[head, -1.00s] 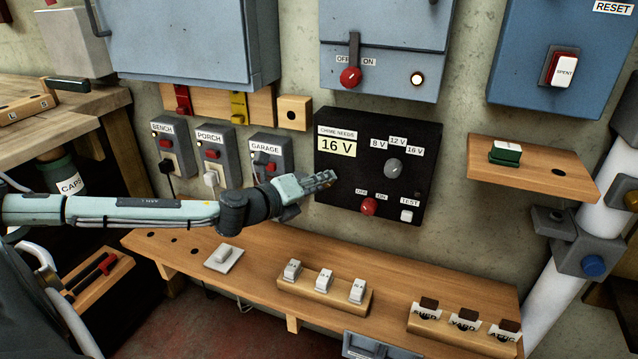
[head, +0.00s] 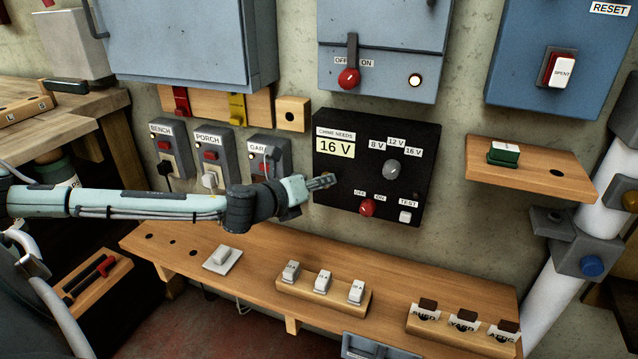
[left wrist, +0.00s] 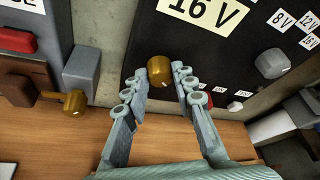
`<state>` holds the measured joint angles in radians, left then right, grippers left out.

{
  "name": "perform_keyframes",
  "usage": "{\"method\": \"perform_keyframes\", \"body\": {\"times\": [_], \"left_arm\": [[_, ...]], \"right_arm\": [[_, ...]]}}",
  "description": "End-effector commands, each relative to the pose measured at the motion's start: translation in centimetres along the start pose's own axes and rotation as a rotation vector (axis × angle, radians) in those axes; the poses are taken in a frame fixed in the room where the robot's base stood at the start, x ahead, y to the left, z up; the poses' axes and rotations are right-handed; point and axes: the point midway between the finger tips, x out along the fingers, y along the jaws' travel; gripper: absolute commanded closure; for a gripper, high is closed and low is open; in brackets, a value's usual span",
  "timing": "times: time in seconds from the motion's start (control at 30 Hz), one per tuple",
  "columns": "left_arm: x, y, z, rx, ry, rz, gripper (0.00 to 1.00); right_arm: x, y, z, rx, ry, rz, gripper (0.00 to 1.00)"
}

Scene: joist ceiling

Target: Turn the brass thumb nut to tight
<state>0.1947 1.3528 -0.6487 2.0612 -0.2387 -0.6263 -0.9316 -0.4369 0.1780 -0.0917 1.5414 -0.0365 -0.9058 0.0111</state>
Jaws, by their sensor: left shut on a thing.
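A brass thumb nut (left wrist: 161,70) with a small pale mark shows in the left wrist view, between the fingertips of my left gripper (left wrist: 160,80). The gripper is shut on it, at the lower left edge of the black chime panel. In the head view my left gripper (head: 331,180) points right at that panel edge, and the nut is hidden there. A second brass knob (left wrist: 74,102) sticks out on a stem to the left in the wrist view, apart from the fingers. My right gripper is not in view.
The black panel (head: 424,130) carries a grey selector knob (head: 392,169), a red OFF/ON knob (head: 367,207) and a white TEST button (head: 404,217). The garage box (head: 270,144) is close above my left wrist. A wooden shelf (head: 250,254) with several switches runs below.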

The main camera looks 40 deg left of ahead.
Motion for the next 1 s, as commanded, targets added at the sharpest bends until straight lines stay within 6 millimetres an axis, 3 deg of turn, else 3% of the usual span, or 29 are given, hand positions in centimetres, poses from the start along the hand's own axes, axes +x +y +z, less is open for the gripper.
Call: {"method": "perform_keyframes", "body": {"times": [0.03, 0.07, 0.23, 0.63, 1.0], "left_arm": [[0.0, -0.1, 0.0, -0.001, 0.000, -0.003, 1.00], [0.0, -0.1, 0.0, -0.001, 0.000, -0.003, 0.73], [0.0, -0.1, 0.0, -0.001, 0.000, -0.002, 0.53], [-0.8, 0.2, 0.0, 0.002, 0.001, 0.002, 0.53], [-7.3, 0.1, 0.0, 0.010, 0.004, 0.001, 0.53]], "right_arm": [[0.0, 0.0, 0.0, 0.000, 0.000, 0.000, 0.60], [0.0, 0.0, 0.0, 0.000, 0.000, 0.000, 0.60], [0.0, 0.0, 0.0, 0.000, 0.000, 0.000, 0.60], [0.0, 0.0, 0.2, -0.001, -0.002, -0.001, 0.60], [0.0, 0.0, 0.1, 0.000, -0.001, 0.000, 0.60]]}}
